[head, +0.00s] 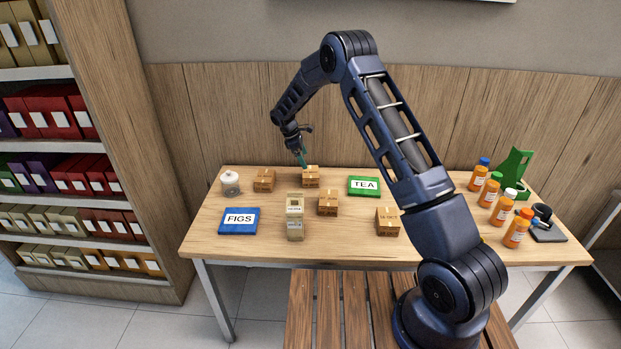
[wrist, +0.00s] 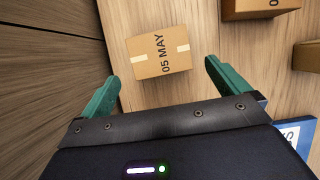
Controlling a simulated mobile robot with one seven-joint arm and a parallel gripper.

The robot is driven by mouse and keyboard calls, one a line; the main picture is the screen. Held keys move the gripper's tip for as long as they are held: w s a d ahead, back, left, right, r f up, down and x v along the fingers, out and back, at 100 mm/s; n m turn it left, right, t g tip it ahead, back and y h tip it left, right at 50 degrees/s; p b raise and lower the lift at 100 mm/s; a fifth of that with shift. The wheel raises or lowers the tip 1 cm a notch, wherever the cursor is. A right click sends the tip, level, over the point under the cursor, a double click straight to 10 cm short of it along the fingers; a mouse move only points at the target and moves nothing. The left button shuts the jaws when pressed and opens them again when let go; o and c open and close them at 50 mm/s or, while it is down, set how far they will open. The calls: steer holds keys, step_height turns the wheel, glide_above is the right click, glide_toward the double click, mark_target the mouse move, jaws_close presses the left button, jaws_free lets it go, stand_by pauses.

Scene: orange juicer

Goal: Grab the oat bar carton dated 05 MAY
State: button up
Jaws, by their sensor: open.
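The carton dated 05 MAY (wrist: 160,53) is a small brown box with pale tape strips. In the wrist view it lies ahead of my gripper (wrist: 164,82), roughly between the two green fingers and apart from both. My gripper is open and empty. In the head view my gripper (head: 302,158) is at the back of the table, just above and beside a carton (head: 311,178) that appears to be the same one; its print is too small to read there. Similar cartons stand at the left (head: 264,181), middle (head: 327,204) and right (head: 387,222).
A blue FIGS sign (head: 239,221), green TEA sign (head: 363,186), white-lidded jar (head: 230,183) and cream dispenser (head: 295,220) share the table. Orange bottles (head: 501,212) stand at right. The wooden wall (wrist: 45,75) is close behind. Another carton (wrist: 258,8) shows at the wrist view's top.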

mark_target(310, 171)
steer(key=shift+f, duration=0.6)
steer(key=x, duration=1)
steer(key=shift+w+d, duration=0.15)
steer(key=c, duration=0.7)
